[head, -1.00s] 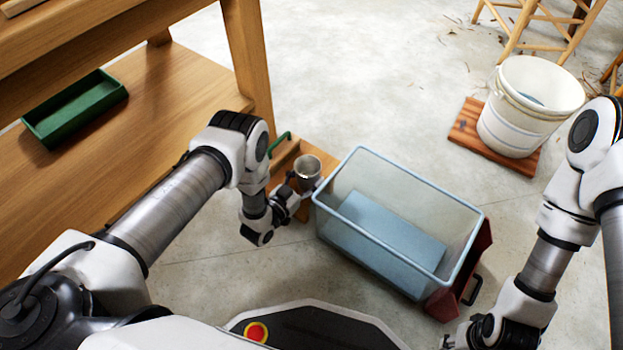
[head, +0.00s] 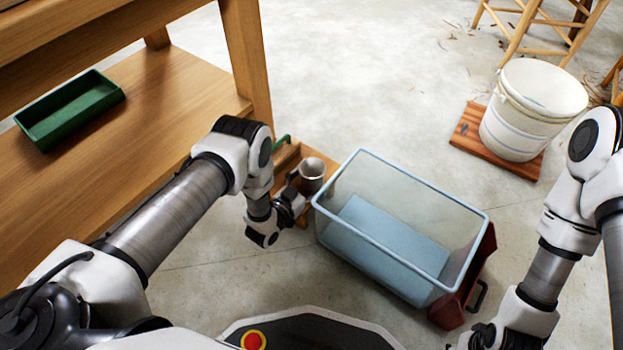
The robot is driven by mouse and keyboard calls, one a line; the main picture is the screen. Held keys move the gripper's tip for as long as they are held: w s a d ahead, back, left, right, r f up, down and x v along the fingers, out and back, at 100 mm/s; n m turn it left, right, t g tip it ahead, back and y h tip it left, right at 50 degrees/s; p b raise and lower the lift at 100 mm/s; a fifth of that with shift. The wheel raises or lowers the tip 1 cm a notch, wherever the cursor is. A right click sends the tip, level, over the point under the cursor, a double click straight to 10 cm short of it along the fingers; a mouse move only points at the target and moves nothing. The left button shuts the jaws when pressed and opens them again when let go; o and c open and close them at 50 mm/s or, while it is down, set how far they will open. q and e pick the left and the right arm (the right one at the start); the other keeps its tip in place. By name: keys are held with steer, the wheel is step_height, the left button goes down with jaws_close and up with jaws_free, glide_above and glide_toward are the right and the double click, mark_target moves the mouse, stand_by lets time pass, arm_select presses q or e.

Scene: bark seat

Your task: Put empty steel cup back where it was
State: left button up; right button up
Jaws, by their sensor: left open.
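The steel cup (head: 312,172) stands upright at the near end of a low wooden stand, beside the left rim of the clear bin. Its mouth faces up; I cannot make out its inside clearly. My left gripper (head: 296,192) is open, right beside the cup on its left side. I cannot tell whether its fingers touch the cup. My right gripper (head: 462,346) is at the bottom edge, mostly cut off, far from the cup.
A white bucket (head: 520,135) sits on a wooden board (head: 467,128). A green tray (head: 70,112) lies on the bench shelf (head: 180,85).

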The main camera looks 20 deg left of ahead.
arm_select(q)
steer(key=s+a+r+n+g+y+p, duration=0.1)
steer(key=s+g, duration=0.4)
steer(key=s, duration=0.6)
steer(key=s+a+r+n+g+y+p, duration=0.1)
steer(key=s+g, duration=0.5)
steer(key=s, duration=0.6)
steer(key=s+a+r+n+g+y+p, duration=0.2)
steer(key=s+a+r+g+y+p, duration=0.1)
steer(key=s, duration=0.9)
steer(key=shift+s+a+r+g+y, duration=0.15)
steer(key=shift+a+r+g+y, duration=0.15)
steer(key=shift+a+r+g, duration=0.7)
